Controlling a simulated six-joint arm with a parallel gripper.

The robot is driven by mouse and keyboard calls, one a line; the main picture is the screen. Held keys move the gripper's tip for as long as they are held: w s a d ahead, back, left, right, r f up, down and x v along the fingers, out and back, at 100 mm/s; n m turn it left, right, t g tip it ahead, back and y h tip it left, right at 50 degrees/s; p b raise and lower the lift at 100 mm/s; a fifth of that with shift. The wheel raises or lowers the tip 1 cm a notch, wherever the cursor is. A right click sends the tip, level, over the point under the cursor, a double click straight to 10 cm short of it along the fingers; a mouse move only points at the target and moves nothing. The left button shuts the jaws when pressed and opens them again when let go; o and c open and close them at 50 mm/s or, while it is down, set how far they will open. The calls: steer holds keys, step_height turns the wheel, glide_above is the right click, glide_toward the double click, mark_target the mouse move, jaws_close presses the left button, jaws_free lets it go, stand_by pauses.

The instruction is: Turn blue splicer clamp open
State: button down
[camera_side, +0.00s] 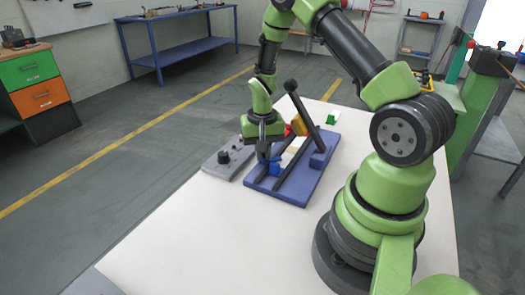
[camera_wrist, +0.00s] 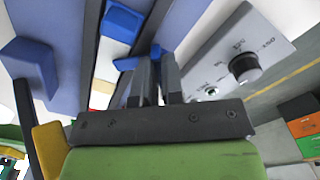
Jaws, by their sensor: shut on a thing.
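The blue splicer clamp (camera_side: 274,168) is on the near left part of the blue base plate (camera_side: 293,195), by the dark rails. In the wrist view its blue parts (camera_wrist: 123,23) show just beyond my fingertips. My gripper (camera_side: 263,157) points down at the clamp from above. In the wrist view my gripper (camera_wrist: 156,62) has its dark fingers close together, shut on a blue part of the clamp. The fingers hide most of the gripped part, so the clamp's exact turn angle is hard to tell.
A grey control box (camera_side: 226,161) with a black knob (camera_wrist: 244,67) stands close to the left of the plate. A black ball-ended lever (camera_side: 306,115) rises over the plate, near yellow and red parts. A green block (camera_side: 331,117) lies behind. The white table's front is clear.

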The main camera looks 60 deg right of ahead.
steer(key=n, duration=0.5)
steer(key=shift+n, duration=2.5)
steer(key=c, duration=1.2)
jaws_free()
steer(key=shift+c, duration=0.2)
steer(key=shift+r, duration=0.1)
step_height(320, 180, up, 10)
